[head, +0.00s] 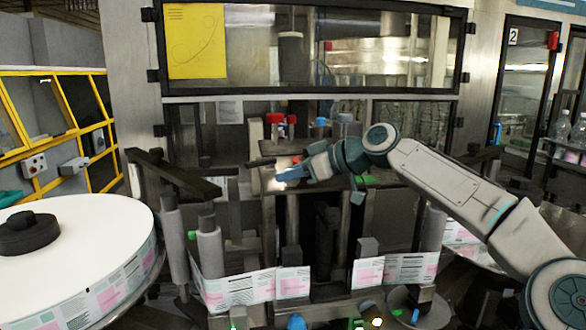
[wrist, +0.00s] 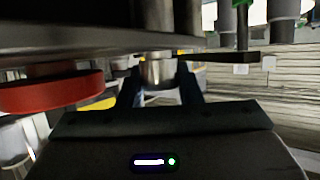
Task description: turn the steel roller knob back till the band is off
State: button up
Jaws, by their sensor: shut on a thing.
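The steel roller knob (wrist: 158,71) is a short shiny cylinder under a dark plate in the wrist view. My gripper (wrist: 160,80) has one dark finger on each side of it and is shut on it. In the head view my gripper (head: 284,177) reaches in from the right at the middle of the machine; the knob is not clear there. A strip of white and pink labels (head: 240,289) runs across the front of the machine, low down. I cannot tell any turn mark on the knob.
A red round knob (wrist: 52,93) sits close left of my gripper in the wrist view. A large white label reel (head: 85,235) stands at left in the head view. Upright grey rollers (head: 209,250) and dark posts crowd the space below my gripper.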

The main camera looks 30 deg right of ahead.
jog(key=shift+n+g+y+p, duration=0.3)
jog(key=shift+n+g+y, duration=0.2)
jog(key=shift+n+y, duration=0.15)
jog(key=o, duration=1)
jog(key=b+v, duration=0.1)
jog(key=v, duration=1.3)
